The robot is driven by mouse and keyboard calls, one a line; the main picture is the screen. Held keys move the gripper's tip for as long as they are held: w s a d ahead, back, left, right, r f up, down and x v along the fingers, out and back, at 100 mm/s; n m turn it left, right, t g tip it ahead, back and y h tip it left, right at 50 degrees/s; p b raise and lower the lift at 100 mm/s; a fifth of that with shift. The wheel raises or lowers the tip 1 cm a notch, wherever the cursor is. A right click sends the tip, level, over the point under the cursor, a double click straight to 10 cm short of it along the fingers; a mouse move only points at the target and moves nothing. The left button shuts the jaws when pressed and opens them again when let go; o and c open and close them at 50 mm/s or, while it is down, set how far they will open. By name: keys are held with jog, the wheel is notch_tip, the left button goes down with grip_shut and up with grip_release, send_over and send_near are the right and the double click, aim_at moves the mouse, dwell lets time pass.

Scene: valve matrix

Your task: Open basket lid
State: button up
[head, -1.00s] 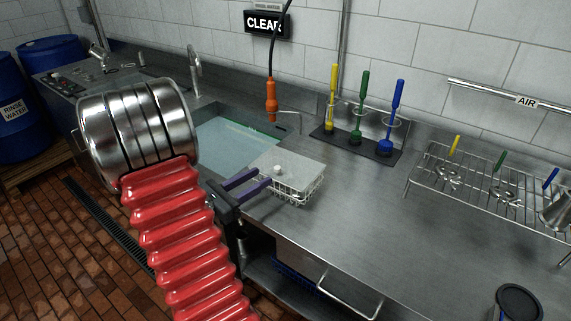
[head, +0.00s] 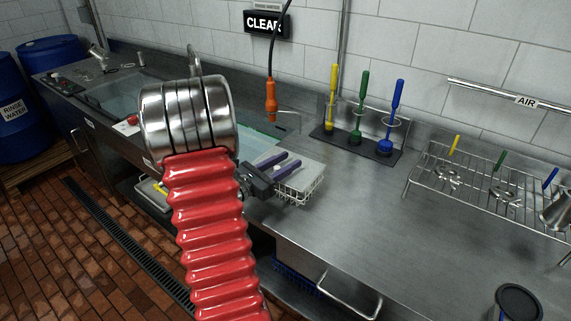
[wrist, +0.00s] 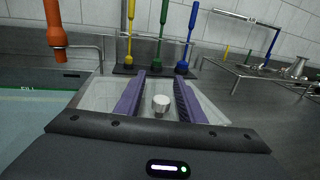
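The wire basket (head: 305,190) stands on the steel counter at the sink's right edge. Its flat pale lid (head: 314,170) is on it; the lid also shows in the wrist view (wrist: 98,94). A white round knob (wrist: 161,103) stands up from the lid's middle. My gripper (head: 292,159) has purple fingers, which reach over the lid. In the wrist view my gripper (wrist: 160,76) is open, with the knob in the gap between the fingers and apart from both.
A sink of water (head: 262,130) lies left of the basket. An orange hanging handle (head: 271,100) is above it. A dark rack (head: 355,141) with yellow, green and blue brushes stands behind. A wire shelf (head: 480,190) is at the right. The counter between is clear.

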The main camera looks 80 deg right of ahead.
jog(key=shift+d, duration=0.1)
jog(key=shift+c, duration=0.3)
grip_shut()
